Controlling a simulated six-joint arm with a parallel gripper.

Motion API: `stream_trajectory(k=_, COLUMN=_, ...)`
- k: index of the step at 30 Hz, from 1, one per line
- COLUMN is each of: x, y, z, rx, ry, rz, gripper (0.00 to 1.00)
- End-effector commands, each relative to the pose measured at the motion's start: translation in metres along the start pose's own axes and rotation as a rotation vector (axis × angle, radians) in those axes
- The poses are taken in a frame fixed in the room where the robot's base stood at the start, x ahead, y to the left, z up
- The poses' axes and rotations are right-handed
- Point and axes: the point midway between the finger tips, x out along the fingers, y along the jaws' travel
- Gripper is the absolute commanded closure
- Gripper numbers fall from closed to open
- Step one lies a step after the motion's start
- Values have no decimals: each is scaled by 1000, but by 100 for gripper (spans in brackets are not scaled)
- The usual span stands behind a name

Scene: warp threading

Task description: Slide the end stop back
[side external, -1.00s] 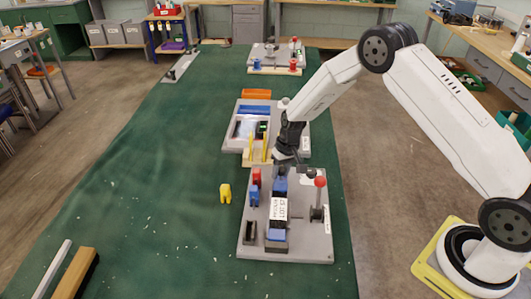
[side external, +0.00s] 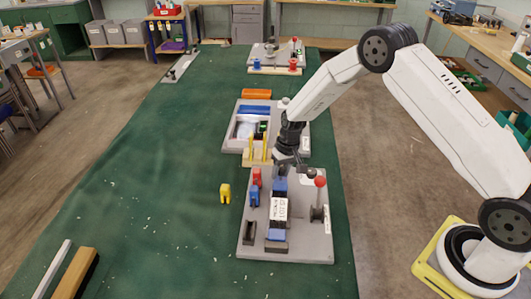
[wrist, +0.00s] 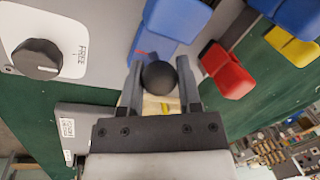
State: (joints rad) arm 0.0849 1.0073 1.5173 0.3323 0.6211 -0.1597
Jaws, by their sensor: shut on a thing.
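My gripper (side external: 281,170) is at the far end of the front grey fixture plate (side external: 310,245). In the wrist view my gripper (wrist: 160,85) has its fingers on either side of a round black knob (wrist: 158,77), shut on it. A blue block (wrist: 165,20) lies just beyond the knob; it also shows below the gripper in the side view (side external: 279,186). A white-labelled block (side external: 279,209) stands in line with it, then another blue part (side external: 277,234) and a dark stop (side external: 275,247). I cannot tell for certain which part is the end stop.
A red-ball lever (side external: 320,182) stands close on the right of the plate. A red part (side external: 257,176) and a small blue part (side external: 254,195) are on its left.

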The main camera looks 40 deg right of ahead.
Motion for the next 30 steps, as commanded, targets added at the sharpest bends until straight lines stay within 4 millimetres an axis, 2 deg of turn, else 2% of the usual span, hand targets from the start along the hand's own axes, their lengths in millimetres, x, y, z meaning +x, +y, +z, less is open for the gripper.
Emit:
stream_trajectory(k=17, x=-1, y=1, z=-1, rx=0, ry=0, rz=0, gripper=100)
stream_trajectory(k=30, x=-4, y=17, z=-26, rx=0, ry=3, rz=0, gripper=100)
